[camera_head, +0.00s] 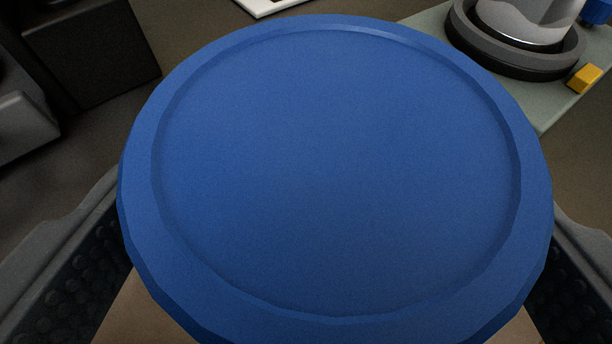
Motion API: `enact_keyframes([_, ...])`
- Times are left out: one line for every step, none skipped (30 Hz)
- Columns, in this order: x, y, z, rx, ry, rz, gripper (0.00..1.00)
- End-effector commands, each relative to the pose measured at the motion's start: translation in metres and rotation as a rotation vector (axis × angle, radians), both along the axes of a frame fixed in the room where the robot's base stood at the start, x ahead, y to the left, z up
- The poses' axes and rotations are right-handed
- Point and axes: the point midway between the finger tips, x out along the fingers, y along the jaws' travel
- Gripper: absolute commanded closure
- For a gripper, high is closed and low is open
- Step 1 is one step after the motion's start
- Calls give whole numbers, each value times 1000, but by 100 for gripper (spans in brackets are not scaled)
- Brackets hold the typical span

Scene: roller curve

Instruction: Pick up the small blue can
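The blue can (340,170) fills the middle of the view, very near the camera. I see its round, flat top with a raised rim, and it looks slightly tilted in the picture. My gripper (335,265) has its two fingers wide apart, one at each side of the can. Their dark dimpled pads show at the lower left and lower right. The can's rim covers part of both pads, so I cannot tell whether they touch its sides. The can's body and base are hidden under its top.
A pale green board (552,112) at the upper right bears a grey and black round object (515,45) and a small yellow block (584,78). A dark box (90,50) stands at the upper left. A white flat piece (270,6) lies at the top edge. Brown surface shows below the can.

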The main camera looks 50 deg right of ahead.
Motion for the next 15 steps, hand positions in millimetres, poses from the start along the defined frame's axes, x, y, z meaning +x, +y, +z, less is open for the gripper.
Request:
enact_keyframes([4,-4,-2,-2,-1,1,10])
enact_keyframes([6,-6,-3,-3,-1,1,10])
enact_keyframes([8,-9,-4,-3,-1,1,10])
enact_keyframes([9,-10,-5,-3,-1,1,10])
enact_keyframes([10,-11,-5,-3,-1,1,10])
enact_keyframes([11,-13,-6,-1,-2,1,10])
enact_keyframes([11,-14,-6,-2,-1,0,10])
enact_keyframes([11,-14,-7,-1,-2,0,10])
enact_keyframes([12,-14,-7,-1,-2,0,10])
enact_keyframes([12,-15,-7,-1,-2,1,10])
enact_keyframes([13,-15,-7,-1,-2,1,10])
enact_keyframes([13,-14,-7,-1,-2,1,10])
enact_keyframes([13,-14,-7,-1,-2,1,10])
enact_keyframes([13,-14,-7,-1,-2,1,10])
enact_keyframes([13,-14,-7,-1,-2,1,10])
